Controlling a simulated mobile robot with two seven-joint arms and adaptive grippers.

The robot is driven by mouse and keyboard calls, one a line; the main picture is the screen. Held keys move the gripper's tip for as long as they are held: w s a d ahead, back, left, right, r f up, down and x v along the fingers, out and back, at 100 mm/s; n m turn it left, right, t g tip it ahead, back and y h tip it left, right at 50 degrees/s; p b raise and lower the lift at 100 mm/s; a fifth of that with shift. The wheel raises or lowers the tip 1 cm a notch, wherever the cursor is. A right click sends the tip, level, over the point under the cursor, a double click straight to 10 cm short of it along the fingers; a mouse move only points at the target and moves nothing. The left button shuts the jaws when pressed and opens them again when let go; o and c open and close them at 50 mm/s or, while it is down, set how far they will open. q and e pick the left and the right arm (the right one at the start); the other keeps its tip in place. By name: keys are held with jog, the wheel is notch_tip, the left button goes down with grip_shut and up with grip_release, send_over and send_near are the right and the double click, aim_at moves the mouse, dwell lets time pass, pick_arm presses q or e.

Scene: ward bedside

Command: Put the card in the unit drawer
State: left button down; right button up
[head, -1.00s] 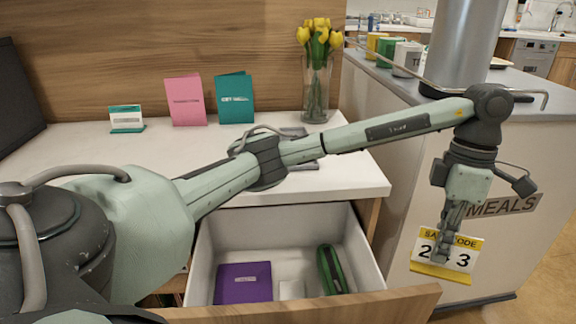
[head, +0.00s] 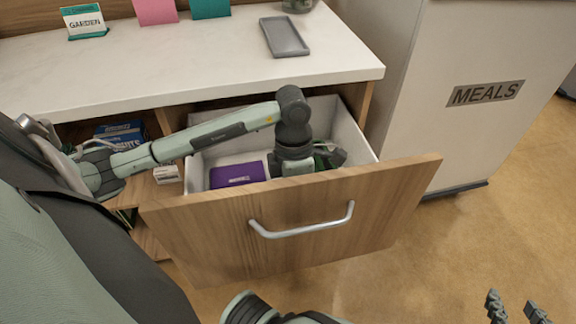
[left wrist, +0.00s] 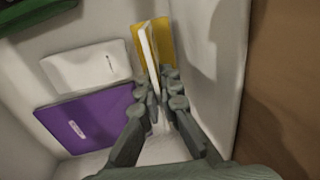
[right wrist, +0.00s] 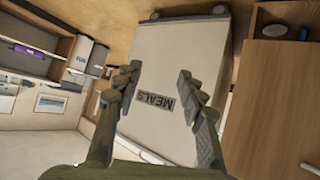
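The unit drawer (head: 345,210) is pulled open below the white top. My left arm reaches down into it; in the head view its fingers are hidden behind the drawer front. In the left wrist view my left gripper (left wrist: 158,92) is closed about the yellow and white card (left wrist: 142,38), seen nearly edge-on between the fingertips. The card is inside the drawer, near one side wall; whether it touches the floor I cannot tell. My right gripper (head: 515,308) is open and empty at the lower right of the head view, outside the drawer; it also shows in the right wrist view (right wrist: 157,82).
The drawer holds a purple booklet (head: 238,174), a white box (left wrist: 86,66) and a green case (left wrist: 30,12). A grey tray (head: 284,38) and a garden card (head: 85,22) are on the top. The MEALS unit (head: 470,125) stands to the right. Floor before it is clear.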

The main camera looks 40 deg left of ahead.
pick_arm(q)
notch_tip(320, 180, down, 6)
jog(key=shift+f+b, duration=0.1)
jog(key=shift+b, duration=0.25)
pick_arm(e)
jog(key=shift+t+y, duration=0.5)
jog(key=shift+t, duration=0.4)
jog(key=w+a+r, duration=0.1)
jog(key=a+r, duration=0.1)
jog(key=r, duration=0.1)
jog(key=shift+w+a, duration=0.3)
jog(key=shift+w, duration=0.1)
pick_arm(q)
jog(key=shift+f, duration=0.1)
jog(key=c, duration=1.7)
grip_release()
pick_arm(e)
jog(key=shift+w+a+r, duration=0.1)
jog(key=shift+a+r, duration=0.1)
jog(key=shift+r, duration=0.05)
